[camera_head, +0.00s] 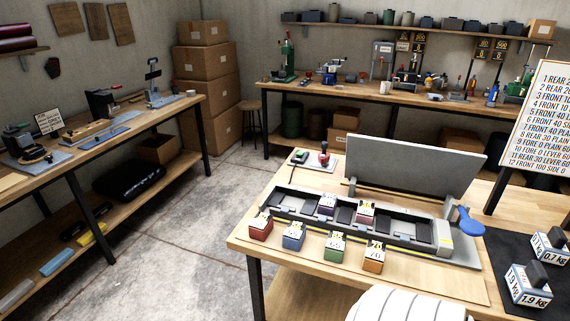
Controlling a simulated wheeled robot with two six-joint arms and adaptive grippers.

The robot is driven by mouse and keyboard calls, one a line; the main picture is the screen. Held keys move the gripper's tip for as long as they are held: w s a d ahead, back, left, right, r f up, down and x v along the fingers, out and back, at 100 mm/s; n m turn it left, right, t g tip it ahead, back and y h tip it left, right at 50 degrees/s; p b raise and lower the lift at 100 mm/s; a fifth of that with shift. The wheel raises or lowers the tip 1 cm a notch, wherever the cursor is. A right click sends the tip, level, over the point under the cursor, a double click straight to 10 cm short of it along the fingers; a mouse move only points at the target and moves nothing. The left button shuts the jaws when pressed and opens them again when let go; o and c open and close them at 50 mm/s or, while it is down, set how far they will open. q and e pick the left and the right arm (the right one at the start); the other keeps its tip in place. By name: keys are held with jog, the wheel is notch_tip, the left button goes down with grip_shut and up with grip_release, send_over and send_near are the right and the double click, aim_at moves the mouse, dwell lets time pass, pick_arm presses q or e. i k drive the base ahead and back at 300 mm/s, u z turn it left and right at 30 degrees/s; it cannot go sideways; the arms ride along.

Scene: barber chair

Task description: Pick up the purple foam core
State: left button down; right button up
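In front stand a red block (261,228), a blue block (293,237), a green block (335,247) and an orange block (375,258). Neither of my grippers shows in the head view.
A raised grey lid panel (415,165) stands behind the fixture, with a blue paddle-shaped handle (468,221) at its right. Labelled weights (528,285) rest on a dark mat. A white ribbed object (408,304) fills the bottom edge. A list board (530,120) stands at right.

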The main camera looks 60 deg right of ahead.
aim_at(327, 205)
jog(key=u, duration=0.05)
jog(key=i, duration=1.2)
jog(key=z, duration=1.55)
